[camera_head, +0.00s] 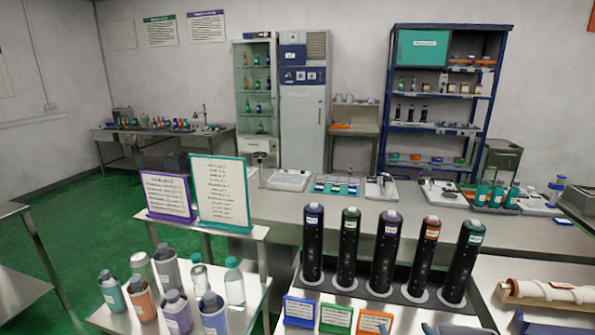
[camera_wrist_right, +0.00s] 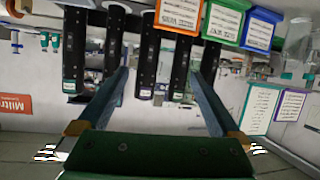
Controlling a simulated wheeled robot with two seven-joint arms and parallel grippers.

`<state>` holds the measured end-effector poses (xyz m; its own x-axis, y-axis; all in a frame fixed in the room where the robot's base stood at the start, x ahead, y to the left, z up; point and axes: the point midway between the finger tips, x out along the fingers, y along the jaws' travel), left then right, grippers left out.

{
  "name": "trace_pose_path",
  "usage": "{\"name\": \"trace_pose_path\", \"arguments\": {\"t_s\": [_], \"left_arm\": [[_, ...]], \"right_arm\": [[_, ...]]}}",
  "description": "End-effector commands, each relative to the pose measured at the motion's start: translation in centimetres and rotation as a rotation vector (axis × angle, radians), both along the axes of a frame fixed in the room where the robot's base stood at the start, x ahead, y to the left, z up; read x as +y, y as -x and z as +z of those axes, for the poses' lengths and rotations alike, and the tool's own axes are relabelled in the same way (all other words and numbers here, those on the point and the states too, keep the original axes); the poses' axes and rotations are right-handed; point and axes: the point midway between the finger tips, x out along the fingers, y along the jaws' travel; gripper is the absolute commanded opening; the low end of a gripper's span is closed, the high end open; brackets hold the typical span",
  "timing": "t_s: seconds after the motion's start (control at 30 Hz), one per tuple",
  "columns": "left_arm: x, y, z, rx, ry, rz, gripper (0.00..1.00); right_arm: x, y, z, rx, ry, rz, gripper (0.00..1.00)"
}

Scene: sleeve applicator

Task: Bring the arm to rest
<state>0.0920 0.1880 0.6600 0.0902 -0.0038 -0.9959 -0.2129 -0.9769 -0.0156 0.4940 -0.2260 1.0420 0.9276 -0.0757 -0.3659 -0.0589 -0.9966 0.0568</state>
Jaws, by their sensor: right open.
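My right gripper (camera_wrist_right: 160,72) is open, with its two blue-grey fingers spread apart and nothing held between them. Beyond the fingers the wrist view is upside down, and several dark cylinders (camera_wrist_right: 115,55) hang into it from the top. They appear to be behind the gap, not gripped. In the head view only a small dark blue-grey part of my right gripper (camera_head: 455,328) shows at the bottom edge, in front of the dark upright cylinders (camera_head: 390,250). My left gripper is in neither view.
Blue (camera_head: 299,311), green (camera_head: 336,318) and orange (camera_head: 374,323) label stands are at the front. A white roll (camera_head: 550,292) lies on a cradle at right. Several bottles (camera_head: 176,312) stand on the left table, below two signs (camera_head: 220,190). Green floor (camera_head: 95,240) is open at left.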

Motion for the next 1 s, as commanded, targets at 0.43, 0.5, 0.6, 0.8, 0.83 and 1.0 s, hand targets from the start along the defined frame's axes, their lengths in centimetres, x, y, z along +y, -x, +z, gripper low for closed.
{"name": "trace_pose_path", "arguments": {"t_s": [0.43, 0.5, 0.6, 0.8, 0.83, 1.0], "left_arm": [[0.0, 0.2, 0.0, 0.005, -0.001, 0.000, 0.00], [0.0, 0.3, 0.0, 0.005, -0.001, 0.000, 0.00], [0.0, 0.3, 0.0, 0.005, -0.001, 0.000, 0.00], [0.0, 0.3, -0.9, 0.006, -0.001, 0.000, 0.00], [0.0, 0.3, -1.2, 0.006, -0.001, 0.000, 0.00], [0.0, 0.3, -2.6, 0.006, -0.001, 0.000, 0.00]], "right_arm": [[3.9, 14.6, -9.3, 0.538, 0.022, 0.087, 1.00], [4.4, 17.2, -10.1, 0.621, 0.023, 0.105, 1.00], [5.0, 21.0, -10.8, 0.738, 0.025, 0.131, 1.00], [5.9, 26.0, -13.8, 0.913, 0.025, 0.173, 1.00], [5.9, 25.9, -14.9, 0.917, 0.025, 0.174, 1.00], [6.0, 25.7, -21.3, 0.946, 0.025, 0.178, 1.00]]}}
